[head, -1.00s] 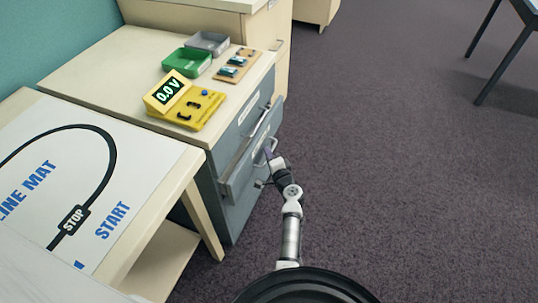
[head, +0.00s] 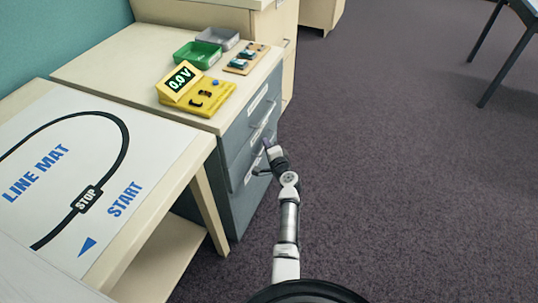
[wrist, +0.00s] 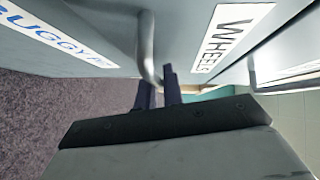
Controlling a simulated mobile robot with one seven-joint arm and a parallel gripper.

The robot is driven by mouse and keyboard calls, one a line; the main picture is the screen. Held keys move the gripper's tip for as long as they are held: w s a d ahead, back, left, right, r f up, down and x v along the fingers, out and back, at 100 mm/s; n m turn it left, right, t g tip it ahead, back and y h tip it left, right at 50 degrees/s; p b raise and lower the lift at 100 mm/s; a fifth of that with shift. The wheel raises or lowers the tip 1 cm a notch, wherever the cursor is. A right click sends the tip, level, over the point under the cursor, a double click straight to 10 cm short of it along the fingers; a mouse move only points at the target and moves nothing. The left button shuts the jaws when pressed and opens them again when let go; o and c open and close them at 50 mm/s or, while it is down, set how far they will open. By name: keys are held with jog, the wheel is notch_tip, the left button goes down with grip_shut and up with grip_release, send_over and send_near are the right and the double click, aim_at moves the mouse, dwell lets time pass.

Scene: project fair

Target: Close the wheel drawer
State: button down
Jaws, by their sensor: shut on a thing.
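The wheel drawer is the grey drawer below the top one in the cabinet. In the head view its front (head: 243,163) looks nearly in line with the drawer above; I cannot tell if a small gap is left. In the wrist view its front carries the WHEELS label (wrist: 232,37). My gripper (head: 267,151) is at this front; its dark fingers (wrist: 158,90) are shut on the curved metal drawer handle (wrist: 147,45). Part of the handle is hidden by the fingers, and my arm covers part of the drawer in the head view.
The top drawer's handle (head: 264,130) is just above my gripper. A yellow meter (head: 195,95), a green tray (head: 197,54) and a grey tray (head: 218,38) stand on the cabinet top. A line mat table (head: 150,165) is at left. Carpet (head: 400,180) at right is clear.

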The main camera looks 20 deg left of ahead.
jog(key=shift+a, duration=0.2)
jog(key=shift+r, duration=0.1)
jog(key=c, duration=1.8)
grip_release()
jog(key=shift+a, duration=0.15)
